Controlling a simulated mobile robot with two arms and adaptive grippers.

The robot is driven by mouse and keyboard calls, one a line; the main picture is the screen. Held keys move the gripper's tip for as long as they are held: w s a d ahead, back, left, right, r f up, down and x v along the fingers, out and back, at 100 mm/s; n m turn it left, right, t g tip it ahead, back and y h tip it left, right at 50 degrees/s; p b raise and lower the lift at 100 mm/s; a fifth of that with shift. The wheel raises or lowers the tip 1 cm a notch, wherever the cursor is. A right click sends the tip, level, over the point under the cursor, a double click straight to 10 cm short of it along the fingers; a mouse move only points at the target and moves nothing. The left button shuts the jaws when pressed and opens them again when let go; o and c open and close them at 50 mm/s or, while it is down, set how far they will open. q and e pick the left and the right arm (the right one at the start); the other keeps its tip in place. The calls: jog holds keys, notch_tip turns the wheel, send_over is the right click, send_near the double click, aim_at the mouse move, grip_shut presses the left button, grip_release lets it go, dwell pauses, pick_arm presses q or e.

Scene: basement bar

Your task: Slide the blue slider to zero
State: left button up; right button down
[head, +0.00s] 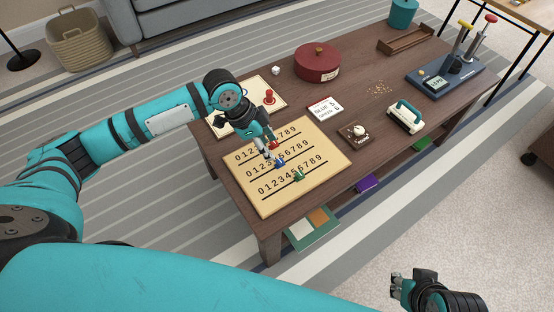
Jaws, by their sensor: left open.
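A pale wooden slider board (330,155) lies on the low brown table, with three rows of digits starting with 0 at the left. The blue slider (279,162) sits in the middle row, around the middle digits, well right of that row's 0. A red slider (278,145) is in the row behind and a green slider (298,176) in the front row. My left gripper (267,152) is open, pointing down over the board, just left of the red and blue sliders. Whether it touches one I cannot tell. My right gripper (397,285) hangs over the carpet at lower right, away from the table.
Behind the board lies another pale board with a red piece (269,97). A card with writing (325,108), a small brown box (355,132), a cream-and-green device (405,117) and a round red tin (317,63) stand nearby. A blue lever unit (445,78) is further right.

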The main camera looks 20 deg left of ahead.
aim_at(279, 160)
pick_arm(q)
jog(key=b+x, duration=0.1)
jog(key=x, duration=0.5)
jog(key=shift+d+f+b, duration=0.1)
jog(key=shift+f+b, duration=0.15)
jog(key=shift+b, duration=0.05)
jog(key=shift+w+d+f, duration=0.1)
jog(key=shift+f, duration=0.15)
pick_arm(e)
jog(key=w+a+r+t, duration=0.1)
jog(key=w+r+t, duration=0.1)
jog(key=w, duration=0.2)
jog(key=w+a+r+t+y, duration=0.1)
jog(key=w+a+r+t, duration=0.1)
jog(key=w, duration=0.3)
jog(key=shift+t, duration=0.7)
pick_arm(q)
grip_shut()
